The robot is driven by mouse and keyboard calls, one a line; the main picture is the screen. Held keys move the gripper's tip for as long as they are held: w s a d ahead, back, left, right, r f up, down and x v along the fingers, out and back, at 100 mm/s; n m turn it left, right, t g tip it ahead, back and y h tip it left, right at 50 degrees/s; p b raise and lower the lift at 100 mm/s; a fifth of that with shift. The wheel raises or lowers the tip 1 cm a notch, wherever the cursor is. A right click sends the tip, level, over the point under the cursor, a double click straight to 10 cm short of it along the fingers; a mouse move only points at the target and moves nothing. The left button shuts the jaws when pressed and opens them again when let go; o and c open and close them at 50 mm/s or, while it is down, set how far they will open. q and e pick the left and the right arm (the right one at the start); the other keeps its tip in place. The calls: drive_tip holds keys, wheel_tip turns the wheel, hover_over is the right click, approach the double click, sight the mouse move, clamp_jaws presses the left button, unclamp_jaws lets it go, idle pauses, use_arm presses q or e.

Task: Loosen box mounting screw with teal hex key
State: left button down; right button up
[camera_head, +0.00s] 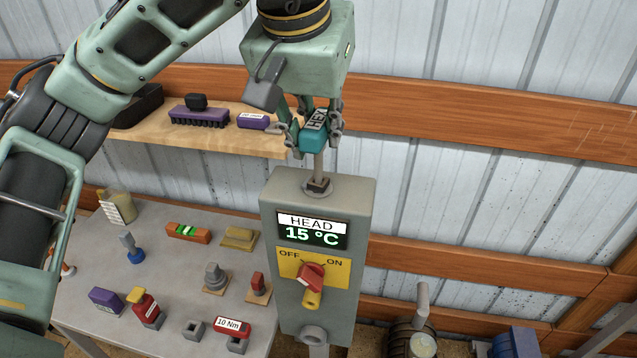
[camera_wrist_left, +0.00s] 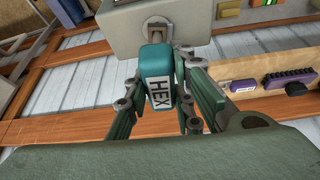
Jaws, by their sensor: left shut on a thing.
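My left gripper (camera_head: 310,128) is shut on the teal hex key (camera_head: 314,140), whose handle carries a HEX label. The key points down, its grey shaft reaching the dark screw (camera_head: 318,185) on top of the grey box (camera_head: 343,212). The shaft tip meets the screw; I cannot tell how deep it sits. The box front shows HEAD 15 °C and a red knob (camera_head: 311,275) between OFF and ON. In the left wrist view the hex key (camera_wrist_left: 155,85) is between my left fingers (camera_wrist_left: 157,105), and the box (camera_wrist_left: 185,28) is beyond it. My right gripper is not in view.
A wooden shelf (camera_head: 165,139) at the left holds a purple brush (camera_head: 199,117) and a purple block (camera_head: 252,121). Below, a grey table (camera_head: 85,256) holds several tools and blocks, including a red 10 Nm piece (camera_head: 232,327). A barrel (camera_head: 402,340) stands at the lower right.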

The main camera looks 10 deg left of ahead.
use_arm(q)
drive_tip(key=shift+n, duration=0.4)
drive_tip(key=shift+m, duration=0.3)
drive_tip(key=shift+r+p, duration=0.2)
drive_tip(key=shift+p, duration=0.2)
drive_tip(key=shift+r+p, duration=0.95)
drive_tip(key=shift+r, duration=0.25)
drive_tip(key=shift+r, duration=0.2)
wheel_tip(320, 180, up, 4)
drive_tip(key=p, duration=0.3)
drive_tip(key=shift+p, duration=0.35)
drive_tip(key=shift+f, duration=0.1)
